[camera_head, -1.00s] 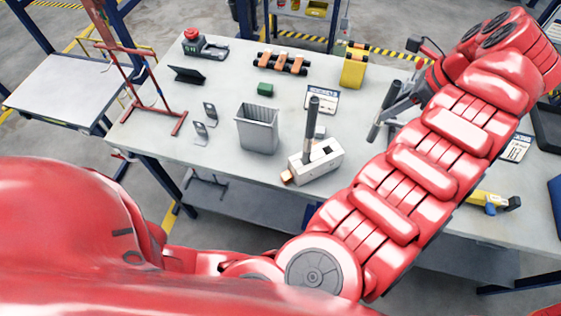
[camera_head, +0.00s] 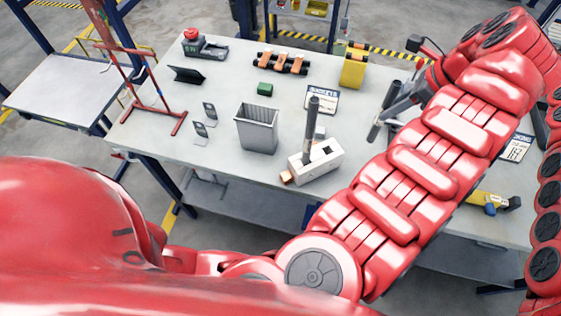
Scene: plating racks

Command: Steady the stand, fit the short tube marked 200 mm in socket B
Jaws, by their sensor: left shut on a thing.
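The stand (camera_head: 322,166) is a pale block on the table, with a dark tube (camera_head: 312,125) upright in one socket. A dark square opening shows in its top to the right of that tube. My left gripper (camera_head: 388,112) is shut on another dark tube (camera_head: 378,125). It holds this tube slightly tilted, to the right of the stand and apart from it. Markings on the tubes and socket letters are too small to read. Part of my right arm shows at the right edge; I cannot make out its gripper.
A grey bin (camera_head: 257,128) stands left of the stand. A labelled card (camera_head: 322,98) lies behind it. An orange-and-black rack (camera_head: 281,63) and a yellow block (camera_head: 353,69) are at the back. A yellow tool (camera_head: 489,201) lies at right. The table's front left is clear.

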